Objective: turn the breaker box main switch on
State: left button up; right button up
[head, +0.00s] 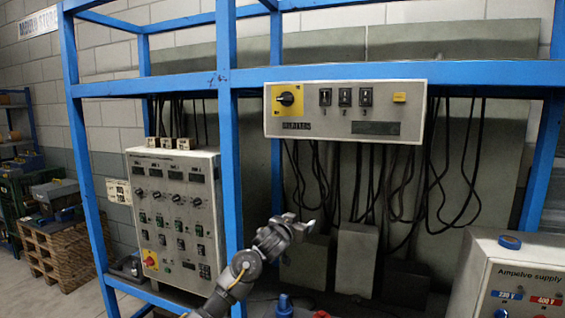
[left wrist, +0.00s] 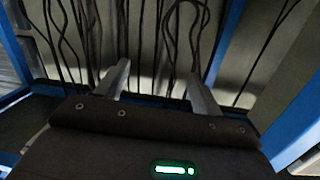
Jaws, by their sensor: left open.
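The breaker box (head: 345,112) is a pale panel marked "BREAKERS", fixed to the blue frame at the upper middle of the head view. Its main switch (head: 287,99) is a black rotary knob on a yellow plate at the panel's left end. Several small black toggles sit to its right. My left gripper (head: 300,222) is below the box, lower middle, apart from it. In the left wrist view, its two fingers (left wrist: 158,85) are spread with nothing between them. The box is not visible there. My right gripper is not in view.
Black cables (head: 385,190) hang below the box. A control cabinet (head: 178,215) with knobs and a red-yellow switch stands left. A blue upright (head: 228,150) stands between them. A supply box (head: 510,275) is at lower right.

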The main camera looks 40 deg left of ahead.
pick_arm(q)
jog(key=s+r+t+y, duration=0.1)
jog(key=s+r, duration=0.2)
jog(key=r, duration=0.7)
jog(key=s+r+t, duration=0.2)
jog(key=s+r, duration=0.1)
jog(key=r, duration=0.7)
jog(key=n+t+y+p, duration=0.2)
send_near(284, 100)
jog(key=p+x, duration=0.3)
jog(key=x, duration=0.4)
jog(key=shift+s+r, duration=0.15)
jog(key=shift+r, duration=0.05)
jog(key=shift+w+a+r+p, duration=0.1)
jog(key=shift+w+p, duration=0.1)
jog(key=shift+w, duration=0.2)
jog(key=shift+w+a+r+p, duration=0.1)
jog(key=shift+w+a+p, duration=0.05)
jog(key=shift+w, duration=0.25)
jog(key=shift+c, duration=1)
jog(key=c, duration=0.8)
